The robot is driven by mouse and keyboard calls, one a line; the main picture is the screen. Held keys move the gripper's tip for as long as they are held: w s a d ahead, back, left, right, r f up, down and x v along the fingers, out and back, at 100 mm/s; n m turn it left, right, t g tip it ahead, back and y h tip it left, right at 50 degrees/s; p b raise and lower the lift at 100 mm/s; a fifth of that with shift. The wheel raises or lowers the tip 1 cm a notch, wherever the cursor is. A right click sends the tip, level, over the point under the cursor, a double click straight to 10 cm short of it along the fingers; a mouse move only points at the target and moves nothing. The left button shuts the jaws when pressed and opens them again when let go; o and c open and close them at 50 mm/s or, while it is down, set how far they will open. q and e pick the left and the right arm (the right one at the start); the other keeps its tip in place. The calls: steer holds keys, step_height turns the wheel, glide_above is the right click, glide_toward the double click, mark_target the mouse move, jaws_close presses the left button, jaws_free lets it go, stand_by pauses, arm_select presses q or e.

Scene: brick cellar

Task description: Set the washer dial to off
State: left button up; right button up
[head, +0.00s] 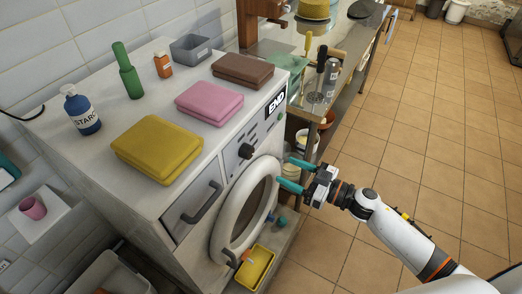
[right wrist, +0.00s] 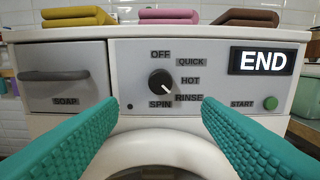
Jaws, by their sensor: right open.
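The washer (head: 150,200) stands at left, its front facing right. Its black dial (head: 245,151) sits on the front panel; in the right wrist view the dial (right wrist: 161,82) has a white mark pointing down and right, toward RINSE. OFF (right wrist: 160,54) is printed above the dial, with QUICK, HOT, RINSE and SPIN around it. The display (right wrist: 263,61) reads END. My right gripper (head: 289,173) is open and empty, in front of the washer, its teal fingers apart from the dial. The fingers flank the dial from below in the right wrist view (right wrist: 159,106). My left gripper is not seen.
Yellow (head: 158,148), pink (head: 210,101) and brown folded cloths lie on the washer top, with bottles and a grey bin. The round door (head: 222,225) is below the dial; the soap drawer handle (head: 203,203) protrudes left of it. Open tiled floor lies right.

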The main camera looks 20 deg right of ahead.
mark_target(251, 154)
steer(key=p+x, duration=0.1)
steer(key=x, duration=1)
steer(key=shift+w+a+f+p, duration=0.1)
steer(key=shift+w+f+p, duration=0.05)
steer(key=shift+p, duration=0.2)
steer(key=c, duration=1)
